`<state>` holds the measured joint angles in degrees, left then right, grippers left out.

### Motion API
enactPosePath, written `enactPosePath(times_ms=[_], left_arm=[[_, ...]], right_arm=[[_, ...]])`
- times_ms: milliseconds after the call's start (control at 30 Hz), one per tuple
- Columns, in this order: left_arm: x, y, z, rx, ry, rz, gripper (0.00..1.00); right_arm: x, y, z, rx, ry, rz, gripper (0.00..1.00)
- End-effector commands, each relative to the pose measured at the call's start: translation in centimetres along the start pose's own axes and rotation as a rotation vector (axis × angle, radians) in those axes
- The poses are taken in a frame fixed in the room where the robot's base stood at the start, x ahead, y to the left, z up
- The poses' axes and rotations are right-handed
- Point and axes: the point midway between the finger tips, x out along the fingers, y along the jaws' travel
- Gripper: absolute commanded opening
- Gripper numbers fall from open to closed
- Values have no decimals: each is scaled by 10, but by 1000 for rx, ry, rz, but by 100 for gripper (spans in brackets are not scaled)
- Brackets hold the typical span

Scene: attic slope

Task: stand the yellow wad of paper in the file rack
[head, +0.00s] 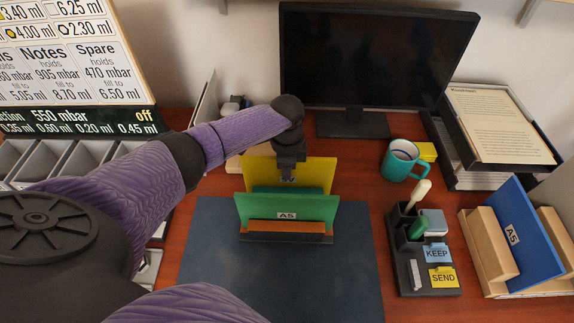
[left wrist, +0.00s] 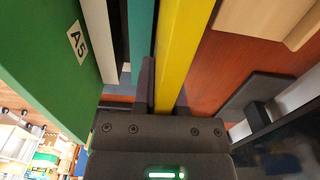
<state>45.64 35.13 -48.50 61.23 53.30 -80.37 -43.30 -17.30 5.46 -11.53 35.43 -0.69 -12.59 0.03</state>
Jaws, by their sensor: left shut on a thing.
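The yellow wad of paper (head: 318,172) stands upright at the middle of the desk, behind a teal wad (left wrist: 141,40) and a green A5 folder (head: 262,208). My left gripper (head: 289,176) is shut on its top edge from above; in the left wrist view the yellow wad (left wrist: 182,50) runs out from the jaws, with one dark finger between it and the teal wad. A low rack with an orange-brown front (head: 290,226) and dark base stands before the green folder. The wad's lower edge is hidden, so I cannot tell whether it rests in the rack. My right gripper is out of view.
A monitor (head: 375,62) stands behind. To the right are a teal mug (head: 398,163), a dark desk organizer (head: 408,272), a wooden holder (head: 487,248) with a blue A5 folder (head: 522,235), and a paper tray (head: 452,160). The dark mat (head: 280,285) is bare in front.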

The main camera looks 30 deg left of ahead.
Motion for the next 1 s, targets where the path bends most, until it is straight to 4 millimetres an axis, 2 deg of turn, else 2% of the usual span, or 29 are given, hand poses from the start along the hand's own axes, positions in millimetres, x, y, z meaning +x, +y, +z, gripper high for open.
enactPosePath(times_ms=[233,267,433,700,767,1000], left_arm=[[1,0,0,0,0,-1,0],[1,0,0,0,0,-1,21],[1,0,0,0,0,0,56],[-3,0,0,0,-1,0,56],[-15,0,0,0,0,-1,56],[-77,-1,0,0,0,-3,56]], right_arm=[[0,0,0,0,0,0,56],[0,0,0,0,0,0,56],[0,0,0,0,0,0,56],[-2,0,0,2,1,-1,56],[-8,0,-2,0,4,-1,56],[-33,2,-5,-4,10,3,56]])
